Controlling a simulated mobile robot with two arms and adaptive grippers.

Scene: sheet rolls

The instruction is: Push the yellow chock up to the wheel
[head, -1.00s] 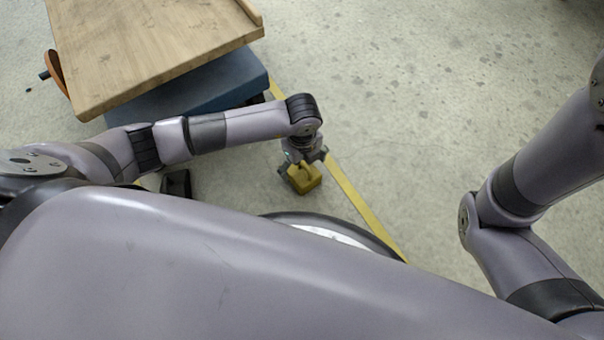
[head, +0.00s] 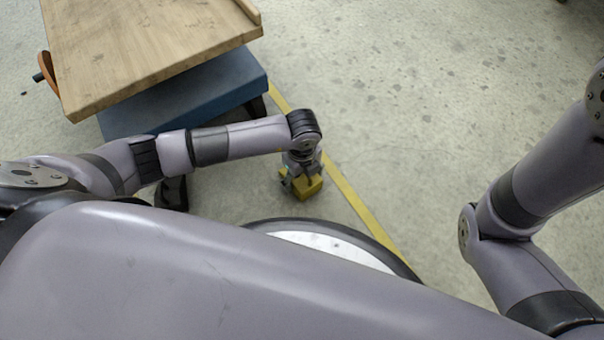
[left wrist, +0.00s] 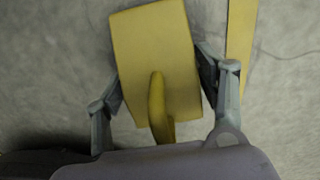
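The yellow chock (head: 309,188) is on the concrete floor, left of a yellow floor line. In the left wrist view the chock (left wrist: 150,50) shows its flat face and an upright handle. My left gripper (left wrist: 160,85) is around it with fingers spread, one at each side; I cannot tell whether they touch. In the head view the gripper (head: 301,172) partly hides the chock. A dark wheel-like part (head: 259,107) shows under the blue cart body, up and left of the chock, with a clear gap between. My right gripper is out of view.
A blue cart (head: 190,95) with a wooden top (head: 150,45) stands at the upper left. A yellow line (head: 355,200) runs along the floor beside the chock. A dark object (head: 172,192) lies below my left arm.

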